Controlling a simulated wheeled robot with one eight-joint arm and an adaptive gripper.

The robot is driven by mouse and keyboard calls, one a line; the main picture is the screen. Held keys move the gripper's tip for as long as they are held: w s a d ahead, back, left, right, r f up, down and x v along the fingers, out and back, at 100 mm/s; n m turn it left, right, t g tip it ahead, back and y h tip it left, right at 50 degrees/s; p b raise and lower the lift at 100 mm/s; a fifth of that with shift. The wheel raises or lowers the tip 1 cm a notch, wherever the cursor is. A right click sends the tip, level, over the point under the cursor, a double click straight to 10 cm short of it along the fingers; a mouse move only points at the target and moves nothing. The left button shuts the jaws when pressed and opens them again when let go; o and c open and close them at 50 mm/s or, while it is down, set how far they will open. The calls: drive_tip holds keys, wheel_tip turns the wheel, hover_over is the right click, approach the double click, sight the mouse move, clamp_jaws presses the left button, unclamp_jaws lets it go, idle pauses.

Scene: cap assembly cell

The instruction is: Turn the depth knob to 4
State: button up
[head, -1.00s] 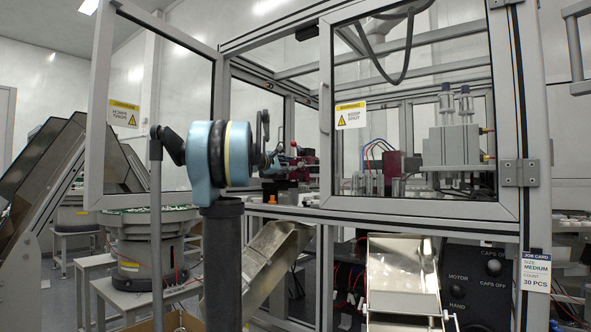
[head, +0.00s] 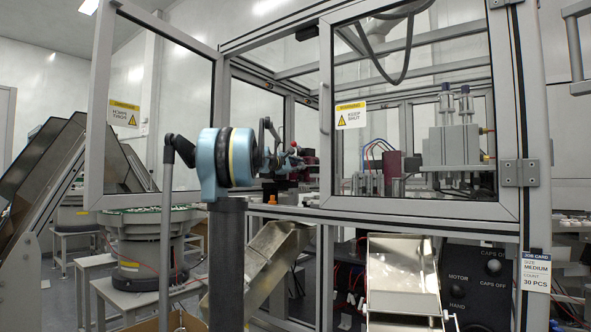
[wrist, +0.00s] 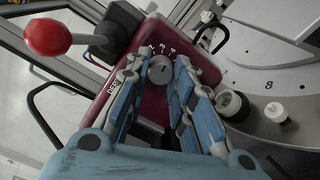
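The depth knob (wrist: 161,70) is a small round grey dial on the dark red unit (wrist: 124,80) in the wrist view. Numbers 2, 3 and 4 show along its far side, and part of a white label shows at its left. A short dark mark is on the knob's face; the exact setting is too small to tell. My gripper (wrist: 162,62) has its blue-grey fingers apart, one on each side of the knob. I cannot tell whether they touch it. In the head view the red unit (head: 303,163) is small and partly hidden, and the knob cannot be made out.
A red ball-ended lever (wrist: 48,37) stands left of the knob. In the head view, the framed guard door (head: 325,117) stands right of my arm, and a metal chute (head: 275,258) is below.

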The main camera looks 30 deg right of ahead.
clamp_jaws()
drive_tip(key=shift+m, duration=1.2)
drive_tip(key=shift+f, duration=0.1)
drive_tip(key=o, duration=0.7)
unclamp_jaws()
drive_tip(key=shift+a, duration=0.1)
drive_tip(key=v, duration=1.2)
